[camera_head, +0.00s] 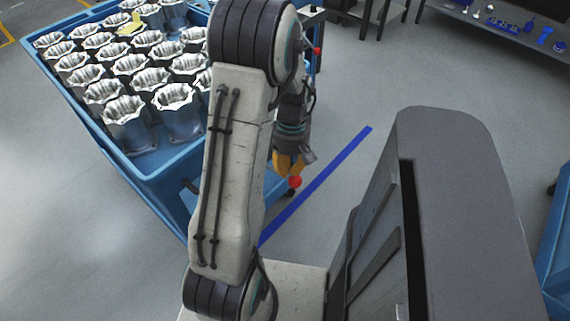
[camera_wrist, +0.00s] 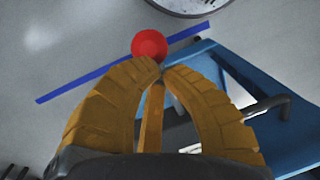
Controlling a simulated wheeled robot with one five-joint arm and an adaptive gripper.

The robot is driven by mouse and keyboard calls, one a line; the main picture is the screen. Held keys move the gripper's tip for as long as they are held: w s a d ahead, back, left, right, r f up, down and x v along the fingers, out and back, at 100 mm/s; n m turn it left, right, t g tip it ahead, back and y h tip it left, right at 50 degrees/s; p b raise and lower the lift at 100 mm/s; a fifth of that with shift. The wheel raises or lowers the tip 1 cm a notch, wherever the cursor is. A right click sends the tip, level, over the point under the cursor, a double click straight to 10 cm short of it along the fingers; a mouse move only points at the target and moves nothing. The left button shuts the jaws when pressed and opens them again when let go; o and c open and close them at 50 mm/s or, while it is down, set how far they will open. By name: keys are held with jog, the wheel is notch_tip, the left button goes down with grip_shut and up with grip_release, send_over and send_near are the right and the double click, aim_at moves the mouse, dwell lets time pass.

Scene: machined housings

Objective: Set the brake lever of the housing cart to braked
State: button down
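The blue housing cart (camera_head: 150,172) stands at the left, filled with rows of machined metal housings. A red ball knob (camera_head: 295,182) shows low by its near right side, just below my gripper (camera_head: 288,163). In the wrist view the red knob (camera_wrist: 149,45) appears just beyond the fingertips of my gripper (camera_wrist: 162,70). The yellow fingers curve together and their tips meet, with nothing visible between them. The knob is not gripped; whether the fingertips touch it, I cannot tell. The lever's shaft is mostly hidden, so its setting is unclear.
A second red knob (camera_head: 317,51) shows at the cart's far right. A blue floor stripe (camera_head: 320,185) runs beside the cart over clear grey floor. A dark bar (camera_wrist: 284,104) sits on the cart's blue frame in the wrist view. A bench (camera_head: 500,30) stands at the back right.

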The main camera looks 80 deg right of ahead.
jog(key=f+b, duration=0.1)
jog(key=f, duration=0.1)
jog(key=s+f+b, duration=0.1)
jog(key=f+b, duration=0.1)
jog(key=a+f+b, duration=0.1)
jog(key=f+b, duration=0.1)
jog(key=shift+s+f, duration=0.2)
jog(key=shift+w+d+f+b, duration=0.15)
jog(key=shift+f+b, duration=0.9)
jog(key=shift+f, duration=0.1)
jog(key=shift+r, duration=0.15)
